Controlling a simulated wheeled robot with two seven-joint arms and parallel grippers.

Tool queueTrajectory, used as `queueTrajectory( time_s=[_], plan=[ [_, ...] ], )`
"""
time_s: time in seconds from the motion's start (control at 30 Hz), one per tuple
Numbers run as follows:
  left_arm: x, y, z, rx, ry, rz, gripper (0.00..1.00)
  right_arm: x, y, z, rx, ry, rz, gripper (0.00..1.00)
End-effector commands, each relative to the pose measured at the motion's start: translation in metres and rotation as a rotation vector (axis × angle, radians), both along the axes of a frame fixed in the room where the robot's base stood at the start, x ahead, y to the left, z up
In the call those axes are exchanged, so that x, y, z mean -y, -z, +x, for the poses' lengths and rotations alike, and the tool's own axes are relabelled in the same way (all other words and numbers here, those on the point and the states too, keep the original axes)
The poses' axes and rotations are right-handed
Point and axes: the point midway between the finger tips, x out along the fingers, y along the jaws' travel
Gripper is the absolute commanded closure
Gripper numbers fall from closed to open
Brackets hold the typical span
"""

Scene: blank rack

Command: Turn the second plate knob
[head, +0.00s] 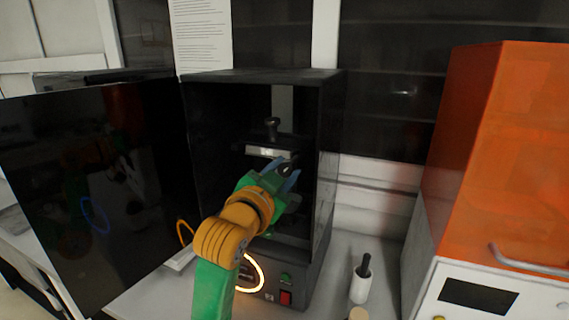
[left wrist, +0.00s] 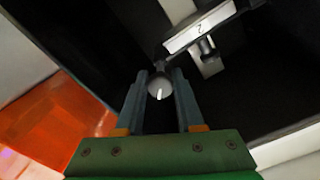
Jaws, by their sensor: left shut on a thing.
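A black open-fronted cabinet (head: 330,150) holds a pale plate (head: 262,151) inside; in the left wrist view the plate (left wrist: 200,27) bears a mark like a "2". A dark knob (head: 272,128) stands above the plate in the head view, and a small knob (left wrist: 208,46) shows beside the plate in the wrist view. My left gripper (head: 288,171) reaches into the cabinet. Its two fingers are shut on a round grey knob (left wrist: 160,86) with a white line on its face. In the head view the fingers mostly hide this held knob. My right gripper is out of view.
The cabinet's dark door (head: 80,190) stands open at the left. An orange-lidded machine (head: 500,140) stands at the right. A white holder (head: 360,287) with a black handle stands on the bench, right of the cabinet. A red switch (head: 286,298) sits on the cabinet's base.

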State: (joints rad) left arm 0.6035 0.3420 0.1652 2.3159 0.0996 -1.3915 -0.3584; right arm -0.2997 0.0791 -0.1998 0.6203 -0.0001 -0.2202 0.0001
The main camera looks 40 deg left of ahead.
Motion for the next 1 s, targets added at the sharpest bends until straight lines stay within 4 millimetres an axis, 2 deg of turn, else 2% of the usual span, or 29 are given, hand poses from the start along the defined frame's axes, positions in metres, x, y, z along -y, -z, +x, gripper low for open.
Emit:
queueTrajectory(
  time_s=[0.03, 1.0],
  plan=[
    [-0.001, -0.004, 0.0, -0.012, -0.002, 0.044, 1.0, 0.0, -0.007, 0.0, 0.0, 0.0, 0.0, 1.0],
    [-0.001, -0.005, 0.0, -0.225, -0.001, 0.94, 1.0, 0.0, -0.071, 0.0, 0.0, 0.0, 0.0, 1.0]
  ],
)
